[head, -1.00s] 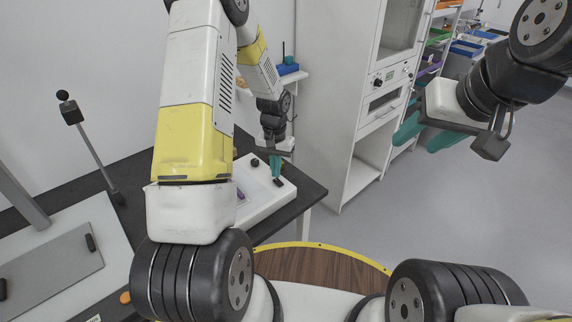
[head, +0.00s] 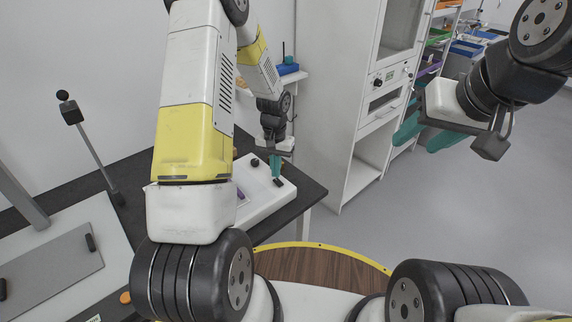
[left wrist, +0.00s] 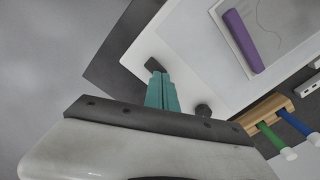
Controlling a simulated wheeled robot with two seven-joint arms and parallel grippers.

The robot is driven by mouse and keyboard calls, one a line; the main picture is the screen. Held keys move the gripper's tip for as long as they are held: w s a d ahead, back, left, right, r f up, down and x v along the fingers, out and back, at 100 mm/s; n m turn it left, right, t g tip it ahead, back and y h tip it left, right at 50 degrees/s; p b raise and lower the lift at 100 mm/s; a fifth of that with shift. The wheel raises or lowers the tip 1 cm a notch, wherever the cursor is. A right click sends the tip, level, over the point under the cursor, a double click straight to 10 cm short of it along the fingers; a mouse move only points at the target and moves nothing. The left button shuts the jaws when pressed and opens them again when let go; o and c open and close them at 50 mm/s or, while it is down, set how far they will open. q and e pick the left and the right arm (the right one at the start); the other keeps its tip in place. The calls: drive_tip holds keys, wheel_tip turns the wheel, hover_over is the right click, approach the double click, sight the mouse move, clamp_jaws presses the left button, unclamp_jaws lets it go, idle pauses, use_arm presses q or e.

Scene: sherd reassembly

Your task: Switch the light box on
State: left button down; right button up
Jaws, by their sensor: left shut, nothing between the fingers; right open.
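The light box (head: 262,216) is a white slab on the black table, partly hidden behind my left arm. A small dark rocker switch (head: 279,183) sits near its right corner, and a round dark knob (head: 255,162) near its back edge. My left gripper (head: 276,177) is shut and empty, its teal fingertips pointing down at the switch. In the left wrist view, the fingertips (left wrist: 156,74) overlap the edge of the switch (left wrist: 153,65); I cannot tell whether they touch it. The knob (left wrist: 203,110) is to their right. My right gripper (head: 424,137) is open, in the air over the floor.
A wooden rack (left wrist: 262,113) with green- and blue-handled tools stands beside the box. A white cabinet (head: 345,110) is beyond the table's right end. A lever stand (head: 92,150) is at the left.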

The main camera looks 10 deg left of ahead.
use_arm(q)
drive_tip(key=shift+f, duration=0.9)
idle(0.4)
drive_tip(key=shift+r, duration=3.55)
